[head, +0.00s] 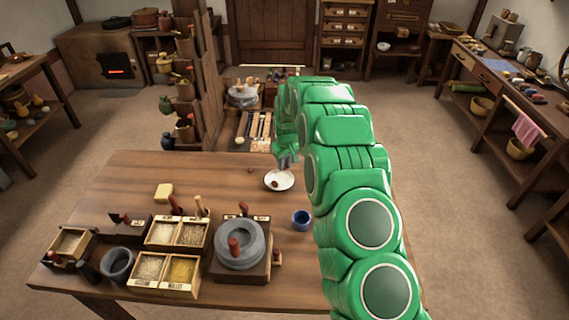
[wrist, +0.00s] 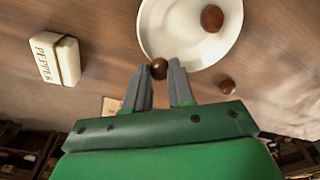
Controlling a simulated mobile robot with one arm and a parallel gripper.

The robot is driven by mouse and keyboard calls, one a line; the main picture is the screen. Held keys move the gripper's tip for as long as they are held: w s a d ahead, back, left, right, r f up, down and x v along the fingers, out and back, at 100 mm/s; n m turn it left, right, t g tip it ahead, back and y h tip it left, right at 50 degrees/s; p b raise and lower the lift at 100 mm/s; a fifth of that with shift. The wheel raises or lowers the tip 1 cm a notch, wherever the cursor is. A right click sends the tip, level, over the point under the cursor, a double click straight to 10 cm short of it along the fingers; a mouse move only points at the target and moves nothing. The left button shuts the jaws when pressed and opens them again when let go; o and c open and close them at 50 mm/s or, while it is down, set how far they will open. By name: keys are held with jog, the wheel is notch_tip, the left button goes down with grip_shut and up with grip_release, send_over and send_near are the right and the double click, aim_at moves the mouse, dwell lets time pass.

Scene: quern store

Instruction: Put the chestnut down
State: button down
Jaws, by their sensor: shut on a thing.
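My gripper (wrist: 160,80) is shut on a brown chestnut (wrist: 158,68), held between its fingertips. In the wrist view the held chestnut is at the rim of a white plate (wrist: 165,35); I cannot tell its height. A second chestnut (wrist: 212,18) lies on the plate, and a third (wrist: 227,86) lies on the table beside it. In the head view the plate (head: 285,182) is near the table's far edge, with a chestnut (head: 274,184) on it. My gripper (head: 285,163) is just behind and above the plate there. The held chestnut cannot be made out in the head view.
A blue cup (head: 301,220), a stone quern (head: 240,245), grain boxes (head: 165,285) and a yellow block (head: 164,193) stand on the table (head: 215,170).

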jog(key=shift+f, duration=0.3)
jog(key=c, duration=1)
grip_release()
jog(key=shift+o, duration=0.2)
notch_tip(320, 180, up, 13)
jog(key=s, duration=0.1)
jog(key=s+d+r+m, duration=0.1)
jog(key=s+d+r, duration=0.5)
jog(key=s+r, duration=0.45)
jog(key=s+d+r+m+g, duration=0.1)
jog(key=s+d+r, duration=0.2)
jog(key=s, duration=0.5)
jog(key=s+d+r+m, duration=0.1)
jog(key=s+d+r, duration=0.15)
jog(key=s, duration=0.55)
jog(key=s+d+m+g, duration=0.1)
jog(key=s+d, duration=0.2)
jog(key=s, duration=1.2)
jog(key=s+d+m+g, duration=0.1)
jog(key=s+d, duration=0.3)
jog(key=s, duration=1.1)
jog(key=shift+s+r+m+h, duration=0.15)
jog(key=shift+r+m+h, duration=0.2)
jog(key=shift+m, duration=0.45)
